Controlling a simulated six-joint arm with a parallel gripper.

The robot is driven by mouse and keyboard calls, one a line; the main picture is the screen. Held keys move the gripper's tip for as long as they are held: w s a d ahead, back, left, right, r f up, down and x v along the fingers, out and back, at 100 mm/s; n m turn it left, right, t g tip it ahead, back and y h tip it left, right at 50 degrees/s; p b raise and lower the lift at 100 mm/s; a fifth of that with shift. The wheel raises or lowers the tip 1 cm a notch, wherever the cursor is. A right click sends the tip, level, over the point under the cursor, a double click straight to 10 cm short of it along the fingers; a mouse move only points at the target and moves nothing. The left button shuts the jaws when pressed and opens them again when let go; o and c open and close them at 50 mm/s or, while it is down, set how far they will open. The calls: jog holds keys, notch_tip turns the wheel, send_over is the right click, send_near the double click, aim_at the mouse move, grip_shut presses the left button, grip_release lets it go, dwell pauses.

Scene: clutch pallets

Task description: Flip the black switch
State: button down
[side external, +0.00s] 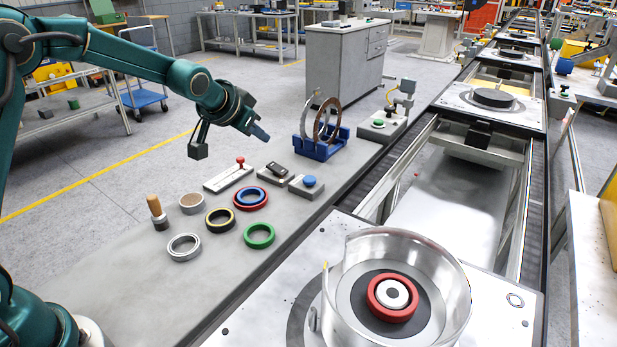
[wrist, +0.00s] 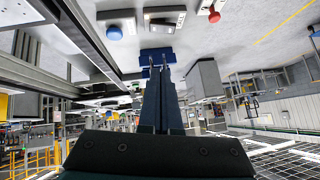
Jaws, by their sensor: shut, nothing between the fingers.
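The black switch (side external: 278,169) sits on a small grey base on the grey workbench, between the red-knobbed lever (side external: 240,163) and the blue button (side external: 309,182).
The blue rack (side external: 320,149) holding upright rings stands to the right of my gripper. A clear-walled housing (side external: 455,285) stands on the conveyor pallet. Bare bench lies at the front left.

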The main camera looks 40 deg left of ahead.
jog(key=shift+s+r, duration=0.25)
jog(key=shift+s, duration=0.05)
jog(key=shift+s+a+r, duration=0.25)
jog(key=shift+s+a, duration=0.25)
jog(key=shift+a, duration=0.1)
send_over(273, 164)
jog(key=s+d, duration=0.2)
jog(key=s, duration=0.1)
notch_tip(273, 164, down, 7)
jog(key=shift+w+a+f, duration=0.1)
jog(key=shift+a+f, duration=0.1)
jog(key=shift+f, duration=0.35)
jog(key=shift+a+f, duration=0.2)
jog(key=shift+f, duration=0.35)
jog(key=shift+a+f, duration=0.2)
jog(key=shift+f, duration=0.7)
